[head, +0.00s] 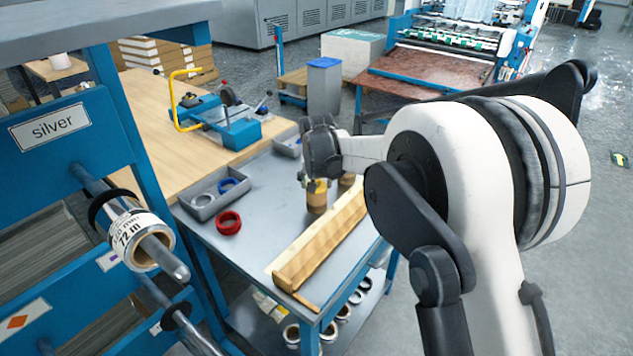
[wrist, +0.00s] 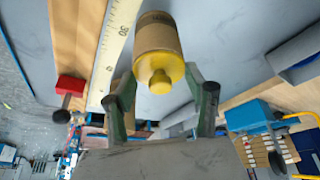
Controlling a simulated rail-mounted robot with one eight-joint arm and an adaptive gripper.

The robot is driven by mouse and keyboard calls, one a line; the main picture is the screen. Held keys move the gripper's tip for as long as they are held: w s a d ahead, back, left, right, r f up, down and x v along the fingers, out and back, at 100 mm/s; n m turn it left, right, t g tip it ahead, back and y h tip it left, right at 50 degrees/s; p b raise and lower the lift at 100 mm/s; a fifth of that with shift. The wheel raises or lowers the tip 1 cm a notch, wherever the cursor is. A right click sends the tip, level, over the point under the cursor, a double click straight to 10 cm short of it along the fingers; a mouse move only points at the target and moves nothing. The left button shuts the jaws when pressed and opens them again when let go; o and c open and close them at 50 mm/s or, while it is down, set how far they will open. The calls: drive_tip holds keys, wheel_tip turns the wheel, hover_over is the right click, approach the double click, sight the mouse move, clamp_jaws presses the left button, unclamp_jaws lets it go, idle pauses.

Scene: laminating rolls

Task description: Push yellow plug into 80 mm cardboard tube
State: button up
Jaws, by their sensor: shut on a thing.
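The cardboard tube (head: 317,203) stands upright on the grey bench top. In the wrist view the tube (wrist: 158,34) shows end-on, with the yellow plug (wrist: 159,72) at its near end. The plug has a round knob facing my wrist and lines up with the tube. How deep it sits in the tube cannot be told. My gripper (wrist: 160,76) is shut on the yellow plug, with one green finger on each side. In the head view my gripper (head: 315,181) points down over the tube and partly hides the plug.
A wooden fence (head: 320,240) lies close beside the tube. Another brown cylinder (head: 347,180) stands just right of it. A red ring (head: 228,222) and a grey tray (head: 203,207) holding a blue ring lie to the left. The bench's front left is clear.

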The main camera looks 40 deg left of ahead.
drive_tip(key=shift+s+f, duration=0.1)
drive_tip(key=o, duration=1.1)
